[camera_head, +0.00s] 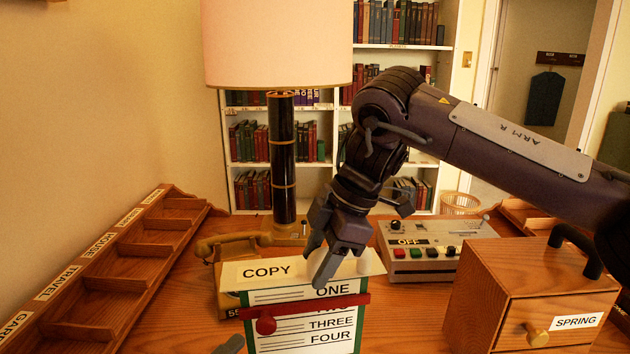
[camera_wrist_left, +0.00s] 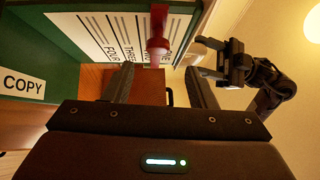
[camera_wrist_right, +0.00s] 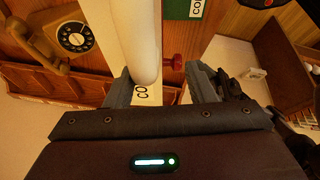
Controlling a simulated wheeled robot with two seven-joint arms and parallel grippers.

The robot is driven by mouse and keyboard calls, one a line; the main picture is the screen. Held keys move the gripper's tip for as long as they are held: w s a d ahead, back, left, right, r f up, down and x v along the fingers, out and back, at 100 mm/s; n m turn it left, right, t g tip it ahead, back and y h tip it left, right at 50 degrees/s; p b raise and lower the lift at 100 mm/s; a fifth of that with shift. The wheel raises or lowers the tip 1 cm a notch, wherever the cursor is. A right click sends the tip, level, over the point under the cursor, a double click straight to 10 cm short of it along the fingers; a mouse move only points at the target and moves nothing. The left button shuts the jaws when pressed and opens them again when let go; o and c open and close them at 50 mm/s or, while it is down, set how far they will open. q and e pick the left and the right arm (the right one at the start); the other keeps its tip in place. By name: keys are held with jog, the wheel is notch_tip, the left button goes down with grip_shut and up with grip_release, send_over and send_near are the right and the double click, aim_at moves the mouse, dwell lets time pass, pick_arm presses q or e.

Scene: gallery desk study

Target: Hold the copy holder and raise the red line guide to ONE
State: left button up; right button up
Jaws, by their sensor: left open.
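The copy holder (camera_head: 250,341) stands on the desk, a green board with a cream COPY top and a sheet listing ONE to FOUR. The red line guide (camera_head: 335,303) crosses the sheet over TWO, its red knob (camera_head: 265,325) at the left. My right gripper (camera_head: 340,262) is open at the holder's top, with the pale roll (camera_wrist_right: 135,40) between its fingers. A gap shows beside the right finger. My left gripper (camera_wrist_left: 160,88) is open, the guide's knob (camera_wrist_left: 157,48) just beyond and between its fingertips. In the head view only a grey tip of it shows at the bottom.
A telephone (camera_head: 233,248) and a lamp (camera_head: 282,160) stand behind the holder. A control box (camera_head: 430,262) marked OFF is behind right. A wooden SPRING drawer box (camera_head: 530,290) stands at right, a labelled wooden rack (camera_head: 110,270) at left.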

jog(key=v, duration=1.1)
jog(key=shift+d+r, duration=0.1)
